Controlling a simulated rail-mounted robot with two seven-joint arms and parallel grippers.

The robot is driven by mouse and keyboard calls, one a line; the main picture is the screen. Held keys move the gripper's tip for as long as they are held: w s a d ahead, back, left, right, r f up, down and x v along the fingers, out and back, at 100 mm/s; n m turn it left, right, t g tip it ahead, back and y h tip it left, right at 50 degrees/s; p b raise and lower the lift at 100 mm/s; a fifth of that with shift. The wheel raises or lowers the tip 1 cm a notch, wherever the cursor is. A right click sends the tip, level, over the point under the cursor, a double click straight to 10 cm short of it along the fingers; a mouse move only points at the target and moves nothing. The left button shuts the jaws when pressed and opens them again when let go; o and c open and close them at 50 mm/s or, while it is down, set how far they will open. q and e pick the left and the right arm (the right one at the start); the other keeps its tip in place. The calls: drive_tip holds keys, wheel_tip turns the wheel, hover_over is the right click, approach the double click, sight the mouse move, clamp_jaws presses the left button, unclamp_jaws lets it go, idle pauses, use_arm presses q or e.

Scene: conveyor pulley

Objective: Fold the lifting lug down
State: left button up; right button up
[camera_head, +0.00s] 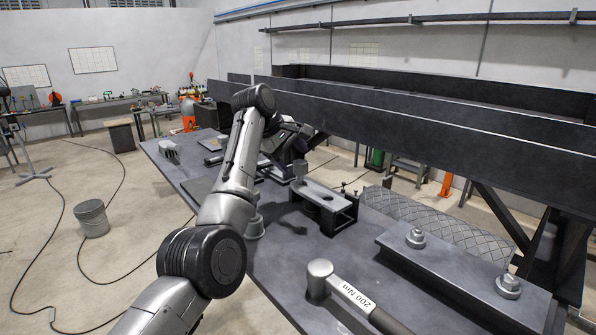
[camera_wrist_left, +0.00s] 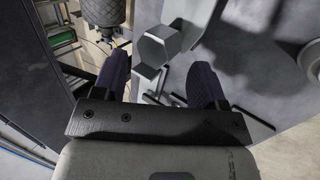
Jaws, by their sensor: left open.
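My left gripper (camera_head: 291,148) is at the far part of the dark workbench (camera_head: 275,255), just in front of the long dark beams. In the left wrist view its two dark fingers (camera_wrist_left: 160,66) are spread apart. A light grey part with a hexagonal end (camera_wrist_left: 157,46) shows between and beyond the fingertips; I cannot tell whether they touch it. I cannot single out the lifting lug with certainty in either view. My left forearm and gripper hide part of the bench in the head view. My right gripper is not in view.
A bracket block (camera_head: 325,197) stands on the bench near the gripper. A torque wrench marked 200 Nm (camera_head: 352,297) and a plate with two large bolts (camera_head: 450,268) are nearer. Long dark beams (camera_head: 420,125) border the back. A knurled cylinder (camera_wrist_left: 103,9) shows in the wrist view.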

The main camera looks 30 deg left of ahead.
use_arm(q)
drive_tip(key=b+v, duration=0.1)
drive_tip(key=v, duration=0.8)
drive_tip(key=shift+d, duration=0.1)
idle(0.3)
